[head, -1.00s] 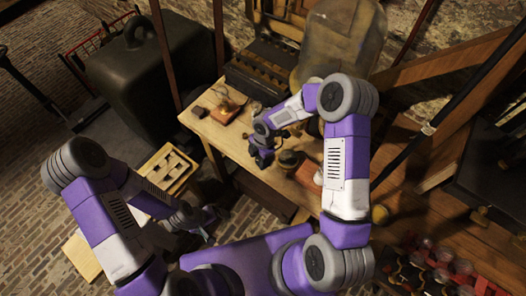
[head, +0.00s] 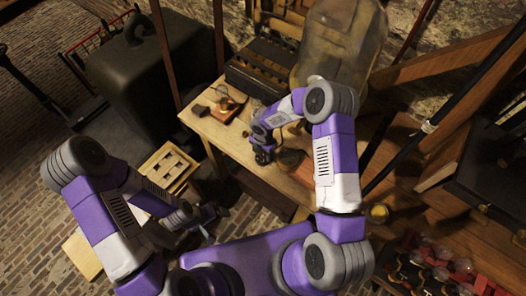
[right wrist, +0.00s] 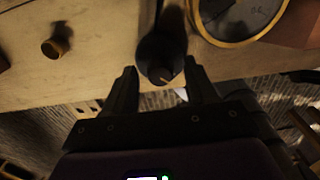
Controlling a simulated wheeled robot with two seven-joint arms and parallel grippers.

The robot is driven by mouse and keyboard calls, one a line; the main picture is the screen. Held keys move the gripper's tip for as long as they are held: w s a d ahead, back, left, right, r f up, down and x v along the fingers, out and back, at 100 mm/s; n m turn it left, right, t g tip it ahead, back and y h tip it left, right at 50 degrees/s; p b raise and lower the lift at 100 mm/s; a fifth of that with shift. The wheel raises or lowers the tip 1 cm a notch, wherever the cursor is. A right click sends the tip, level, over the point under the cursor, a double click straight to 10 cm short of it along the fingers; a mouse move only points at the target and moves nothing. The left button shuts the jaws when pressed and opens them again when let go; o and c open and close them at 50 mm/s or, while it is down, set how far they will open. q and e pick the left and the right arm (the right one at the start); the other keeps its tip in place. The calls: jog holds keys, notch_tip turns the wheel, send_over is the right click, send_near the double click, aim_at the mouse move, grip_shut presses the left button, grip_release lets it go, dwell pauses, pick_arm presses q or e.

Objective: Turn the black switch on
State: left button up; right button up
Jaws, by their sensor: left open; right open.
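A black rounded object (right wrist: 160,58) with a thin pale line at its lower end stands at the table edge in the right wrist view. It looks like the black switch, but its on or off position cannot be told. My right gripper (right wrist: 162,88) is open, with one finger on either side of the object's lower end; contact cannot be told. In the head view my right gripper (head: 263,157) is over the table's front edge, and the switch is hidden there. My left gripper (head: 214,216) is open and empty, low beside the table.
The wooden table (head: 213,133) bears a small item on a reddish-brown base (head: 229,109). A brass-rimmed round dial (right wrist: 243,18) lies close to the right of my right gripper, and a small brown cylinder (right wrist: 54,47) stands left. A large glass jar (head: 342,42) stands behind.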

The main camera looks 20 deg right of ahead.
grip_shut()
